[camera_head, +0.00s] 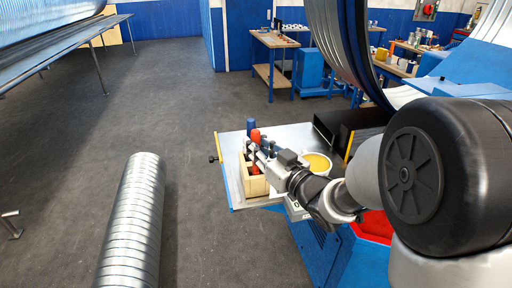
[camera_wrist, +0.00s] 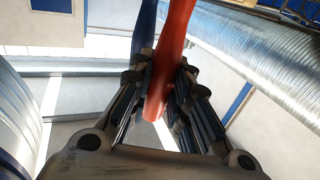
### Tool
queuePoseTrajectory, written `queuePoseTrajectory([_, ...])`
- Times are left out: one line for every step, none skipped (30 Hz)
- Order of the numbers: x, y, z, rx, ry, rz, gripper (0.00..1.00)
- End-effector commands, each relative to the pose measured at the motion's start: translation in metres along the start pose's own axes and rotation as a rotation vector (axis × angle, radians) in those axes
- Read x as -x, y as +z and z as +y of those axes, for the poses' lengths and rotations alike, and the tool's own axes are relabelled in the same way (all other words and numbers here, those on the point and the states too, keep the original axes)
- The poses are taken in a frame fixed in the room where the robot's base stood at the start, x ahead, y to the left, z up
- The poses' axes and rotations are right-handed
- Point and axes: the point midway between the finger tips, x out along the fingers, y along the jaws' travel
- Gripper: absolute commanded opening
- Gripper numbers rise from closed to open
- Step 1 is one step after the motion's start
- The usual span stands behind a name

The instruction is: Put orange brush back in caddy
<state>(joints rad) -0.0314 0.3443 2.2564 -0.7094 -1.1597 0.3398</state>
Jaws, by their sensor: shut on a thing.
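The orange brush (camera_head: 255,135) is held upright in my gripper (camera_head: 258,153), over or in the caddy; I cannot tell whether its lower end rests there. In the wrist view, its orange handle (camera_wrist: 174,55) runs between the closed fingers of my gripper (camera_wrist: 160,95). The light wooden caddy (camera_head: 256,186) stands on the metal worktop, partly hidden by my gripper. A red-orange patch shows inside it below the fingers. A blue handle (camera_head: 251,126) stands just behind the brush; it also shows in the wrist view (camera_wrist: 145,32), close beside the orange one.
A white tub with yellow contents (camera_head: 318,163) stands right of the caddy, close to my arm. A dark open duct piece (camera_head: 340,124) lies at the worktop's back right. The worktop (camera_head: 231,150) is bare left of the caddy. A large spiral duct (camera_head: 135,220) lies on the floor at left.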

Motion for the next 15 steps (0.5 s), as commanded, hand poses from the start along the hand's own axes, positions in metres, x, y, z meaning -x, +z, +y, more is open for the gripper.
queuePoseTrajectory([-0.0001, -0.0001, 0.0000, 0.000, 0.000, 0.000, 0.00])
queuePoseTrajectory([0.0000, 0.0006, 0.0000, 0.000, 0.000, 0.000, 0.00])
queuePoseTrajectory([0.0000, 0.0020, 0.0000, 0.000, 0.000, 0.000, 0.00])
queuePoseTrajectory([0.0000, 0.0031, 0.0000, 0.000, 0.000, 0.000, 0.00])
queuePoseTrajectory([0.0000, 0.0042, 0.0000, 0.000, 0.000, 0.000, 0.00])
queuePoseTrajectory([0.0000, 0.0035, 0.0000, 0.000, 0.000, -0.001, 0.20])
queuePoseTrajectory([0.0000, 0.0032, 0.0000, 0.000, 0.000, -0.001, 0.22])
queuePoseTrajectory([0.0000, 0.0031, -0.0001, 0.000, 0.000, -0.001, 0.24])
queuePoseTrajectory([0.0000, 0.0030, -0.0001, 0.000, 0.000, -0.001, 0.26])
queuePoseTrajectory([0.0000, 0.0029, -0.0001, 0.000, 0.000, -0.001, 0.28])
queuePoseTrajectory([0.0000, 0.0029, -0.0001, 0.000, 0.000, -0.001, 0.30])
queuePoseTrajectory([0.0000, 0.0028, -0.0001, 0.000, 0.000, -0.001, 0.33])
queuePoseTrajectory([0.0000, 0.0028, -0.0001, 0.000, 0.000, -0.001, 0.35])
queuePoseTrajectory([0.0000, 0.0028, -0.0001, 0.000, 0.000, -0.001, 0.37])
queuePoseTrajectory([0.0000, 0.0028, -0.0001, 0.000, 0.000, -0.001, 0.38])
